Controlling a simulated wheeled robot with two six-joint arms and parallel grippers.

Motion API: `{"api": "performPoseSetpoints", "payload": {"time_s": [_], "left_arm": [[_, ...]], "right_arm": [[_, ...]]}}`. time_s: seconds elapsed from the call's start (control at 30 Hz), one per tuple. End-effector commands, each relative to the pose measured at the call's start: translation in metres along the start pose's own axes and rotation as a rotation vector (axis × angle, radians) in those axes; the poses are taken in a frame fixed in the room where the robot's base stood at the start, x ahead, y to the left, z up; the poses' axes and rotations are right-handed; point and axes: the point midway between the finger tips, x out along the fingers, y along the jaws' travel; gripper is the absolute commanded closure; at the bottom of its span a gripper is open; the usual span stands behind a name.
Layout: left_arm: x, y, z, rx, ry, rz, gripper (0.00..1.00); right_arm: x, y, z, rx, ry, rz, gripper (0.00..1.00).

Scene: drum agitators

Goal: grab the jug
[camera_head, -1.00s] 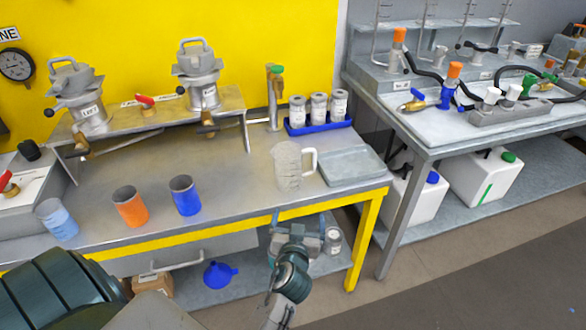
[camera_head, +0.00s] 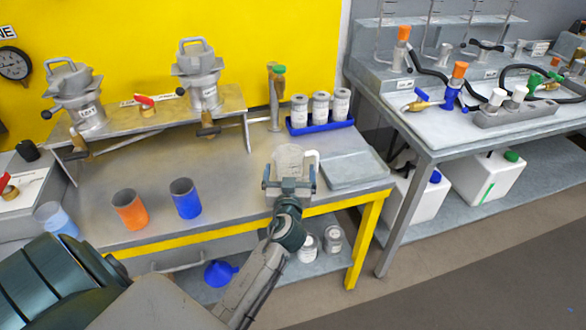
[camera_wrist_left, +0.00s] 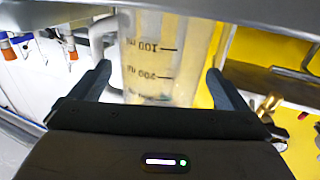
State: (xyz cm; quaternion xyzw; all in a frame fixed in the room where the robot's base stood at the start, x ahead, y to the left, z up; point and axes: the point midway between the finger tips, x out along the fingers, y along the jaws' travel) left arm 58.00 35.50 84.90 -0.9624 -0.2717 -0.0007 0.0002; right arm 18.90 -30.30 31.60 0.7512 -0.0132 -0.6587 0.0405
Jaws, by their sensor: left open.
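The clear measuring jug (camera_head: 290,157) stands upright on the metal bench near its front edge, with its pale handle (camera_head: 313,160) to the right. My left gripper (camera_head: 289,182) is open in front of the jug and hides its lower part. In the left wrist view the jug (camera_wrist_left: 165,50), with printed volume marks, shows between the two spread fingers of the left gripper (camera_wrist_left: 158,75). The jug's handle (camera_wrist_left: 98,38) shows on the left there, close to one finger. Contact with the jug cannot be told. My right gripper is not in view.
An orange cup (camera_head: 130,210) and a blue cup (camera_head: 185,199) stand left on the bench. A shallow grey tray (camera_head: 352,171) lies right of the jug. A blue tray (camera_head: 320,127) with white-labelled containers is behind. A metal shelf (camera_head: 160,122) carries two lidded vessels.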

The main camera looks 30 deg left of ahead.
Motion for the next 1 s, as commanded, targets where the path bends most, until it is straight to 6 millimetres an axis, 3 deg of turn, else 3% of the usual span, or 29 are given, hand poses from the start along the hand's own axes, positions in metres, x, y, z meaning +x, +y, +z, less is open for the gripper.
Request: {"api": "performPoseSetpoints", "payload": {"time_s": [0.2, 0.47, 0.73, 1.0], "left_arm": [[0.022, -0.001, 0.000, 0.001, 0.000, 0.001, 0.04], [0.025, -0.001, 0.001, 0.000, -0.001, 0.001, 0.04], [0.024, -0.001, 0.001, 0.000, -0.001, 0.001, 0.53], [0.024, -0.001, 0.000, 0.000, -0.001, 0.001, 0.53]], "right_arm": [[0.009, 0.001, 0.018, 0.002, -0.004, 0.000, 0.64], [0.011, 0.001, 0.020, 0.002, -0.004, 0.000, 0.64], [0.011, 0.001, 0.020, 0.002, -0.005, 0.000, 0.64], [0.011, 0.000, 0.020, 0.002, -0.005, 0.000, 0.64]]}}
